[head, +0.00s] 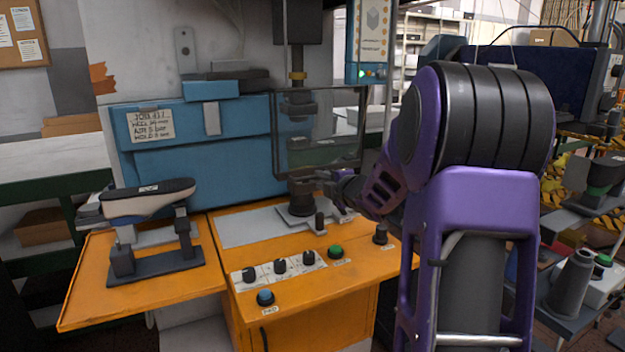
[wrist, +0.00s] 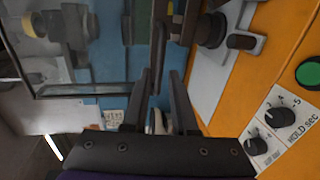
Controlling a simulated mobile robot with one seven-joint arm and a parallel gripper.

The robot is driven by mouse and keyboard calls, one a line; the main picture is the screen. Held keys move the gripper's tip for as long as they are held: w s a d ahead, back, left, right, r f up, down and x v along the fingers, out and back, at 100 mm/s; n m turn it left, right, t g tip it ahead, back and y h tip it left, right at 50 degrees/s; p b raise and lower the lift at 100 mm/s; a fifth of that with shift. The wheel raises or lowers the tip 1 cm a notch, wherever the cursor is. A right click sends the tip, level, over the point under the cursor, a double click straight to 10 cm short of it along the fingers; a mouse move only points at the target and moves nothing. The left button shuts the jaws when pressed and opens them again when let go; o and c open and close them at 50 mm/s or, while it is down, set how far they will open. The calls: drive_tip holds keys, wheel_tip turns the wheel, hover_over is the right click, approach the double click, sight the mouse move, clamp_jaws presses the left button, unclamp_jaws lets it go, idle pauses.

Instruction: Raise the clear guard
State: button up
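The clear guard (head: 318,135) is a see-through panel with a dark frame on the front of the blue press. In the head view it hangs low, with its bottom edge just above the press bed. It also fills the upper left of the wrist view (wrist: 92,91). My gripper (head: 328,182) is at the guard's lower edge, toward its right side. In the wrist view my gripper (wrist: 160,72) has its two fingers apart. The guard's dark edge bar (wrist: 158,42) runs between the fingertips; I cannot tell whether they touch it.
The orange bench (head: 290,300) carries knobs (head: 280,267), a blue button (head: 265,297) and a green button (head: 335,252). A blue box (head: 205,140) stands behind.

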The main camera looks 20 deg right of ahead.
sight(314, 177)
drive_tip(key=x, duration=0.6)
drive_tip(key=shift+w+f, duration=0.1)
drive_tip(key=shift+c, duration=0.3)
clamp_jaws()
idle(1.0)
